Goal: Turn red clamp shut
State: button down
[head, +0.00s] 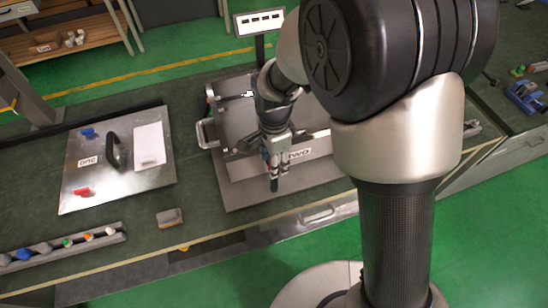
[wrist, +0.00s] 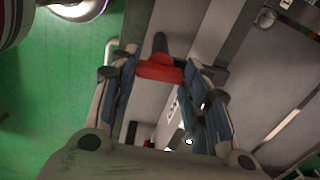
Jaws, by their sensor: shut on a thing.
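My gripper (head: 274,184) is low over the front edge of the metal plate (head: 240,196) with the label that seems to read TWO. In the wrist view the red clamp (wrist: 160,69) lies between the blue-padded fingers of my gripper (wrist: 161,66), which are shut on it. A dark stub stands up behind the clamp. In the head view the gripper hides this clamp. Another small red clamp (head: 82,192) lies on the front left of the plate marked ONE (head: 140,178).
Plate ONE also carries a dark handle (head: 113,150), a blue clamp (head: 88,132) and a white panel (head: 149,144). A sponge-like block (head: 169,217) and a rail with coloured knobs (head: 60,247) lie near the bench's front edge. My arm covers the right side.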

jog(key=shift+m, duration=0.5)
jog(key=c, duration=0.9)
grip_release()
jog(key=shift+r, duration=0.1)
notch_tip(320, 180, up, 12)
jog(key=shift+f, duration=0.1)
jog(key=s+d+r+n+t+b, duration=0.1)
jog(key=s+d+r+n, duration=0.1)
jog(key=s+d+n, duration=0.2)
jog(key=s+d+r+n+t+b, duration=0.1)
jog(key=s+d+n+t, duration=0.1)
jog(key=s+d+n, duration=0.3)
jog(key=s+d+r+n+t+b, duration=0.1)
jog(key=s+d+n, duration=0.3)
jog(key=s+d, duration=0.4)
jog(key=shift+s+d+r+n+t+b, duration=0.15)
jog(key=shift+s+r+n+t+b, duration=0.25)
jog(key=shift+r, duration=0.4)
